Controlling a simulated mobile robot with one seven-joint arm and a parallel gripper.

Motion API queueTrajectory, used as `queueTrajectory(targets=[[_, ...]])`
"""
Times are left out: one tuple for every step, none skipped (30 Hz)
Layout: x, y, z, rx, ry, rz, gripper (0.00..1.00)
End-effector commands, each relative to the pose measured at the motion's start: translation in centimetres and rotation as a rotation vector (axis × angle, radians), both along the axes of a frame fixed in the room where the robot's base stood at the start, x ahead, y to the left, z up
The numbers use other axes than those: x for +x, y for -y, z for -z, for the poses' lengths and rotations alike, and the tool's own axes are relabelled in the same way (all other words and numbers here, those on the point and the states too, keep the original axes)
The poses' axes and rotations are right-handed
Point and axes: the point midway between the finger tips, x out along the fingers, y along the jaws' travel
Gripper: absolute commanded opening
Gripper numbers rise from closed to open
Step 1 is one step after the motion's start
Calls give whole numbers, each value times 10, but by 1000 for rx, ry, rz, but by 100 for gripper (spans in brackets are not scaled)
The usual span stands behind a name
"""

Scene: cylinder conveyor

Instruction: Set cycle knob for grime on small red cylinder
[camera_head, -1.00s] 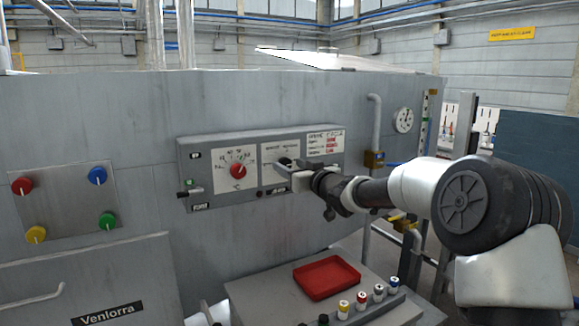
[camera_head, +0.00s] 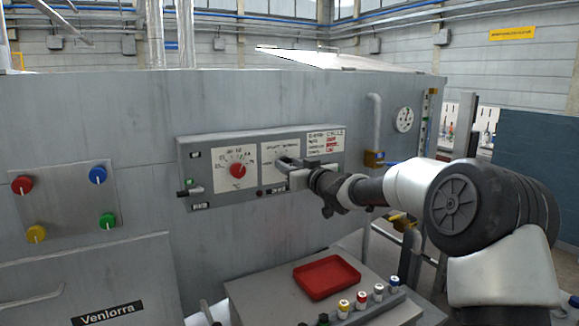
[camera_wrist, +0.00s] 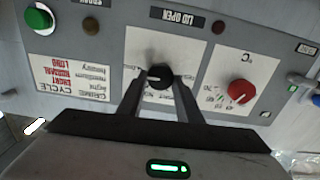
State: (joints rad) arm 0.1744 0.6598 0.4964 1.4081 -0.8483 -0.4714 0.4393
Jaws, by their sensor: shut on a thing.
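The control panel (camera_head: 215,150) is on the grey machine wall. Its black cycle knob (camera_wrist: 160,72) sits on a white dial plate (camera_wrist: 143,48), seen upside down in the wrist view. My gripper (camera_wrist: 160,84) is shut on this knob, one finger on each side. In the head view my gripper (camera_head: 287,166) reaches the panel from the right and partly covers the dial. A grime cycle chart with red words (camera_head: 325,145) is at the panel's upper right. A small red-capped cylinder (camera_head: 361,297) stands in a row on the bench.
A red temperature knob (camera_head: 237,170) is beside the cycle dial; it also shows in the wrist view (camera_wrist: 239,92). A green button (camera_wrist: 39,18) is at the panel's other end. A red tray (camera_head: 326,277) lies on the bench below. Coloured buttons (camera_head: 97,175) are far left.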

Motion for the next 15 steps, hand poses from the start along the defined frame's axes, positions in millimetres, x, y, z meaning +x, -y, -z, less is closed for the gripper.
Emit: queueTrajectory(targets=[[0,0,1,-17,11,-1,10],[0,0,1,-27,18,0,10],[0,0,1,-45,30,0,10],[0,0,1,-60,40,0,10],[0,0,1,-75,51,0,10],[-1,-1,1,-99,68,0,10],[-1,-1,1,-117,80,0,10],[-1,-1,2,-138,94,0,10],[-1,-1,2,-166,113,0,10],[-1,-1,2,-188,128,-1,10],[-1,-1,2,-212,144,-1,10],[-1,-1,2,-242,165,0,10],[-1,-2,2,-266,181,0,10],[-1,-2,2,-290,197,-1,10],[-1,-2,2,-320,219,0,10]])
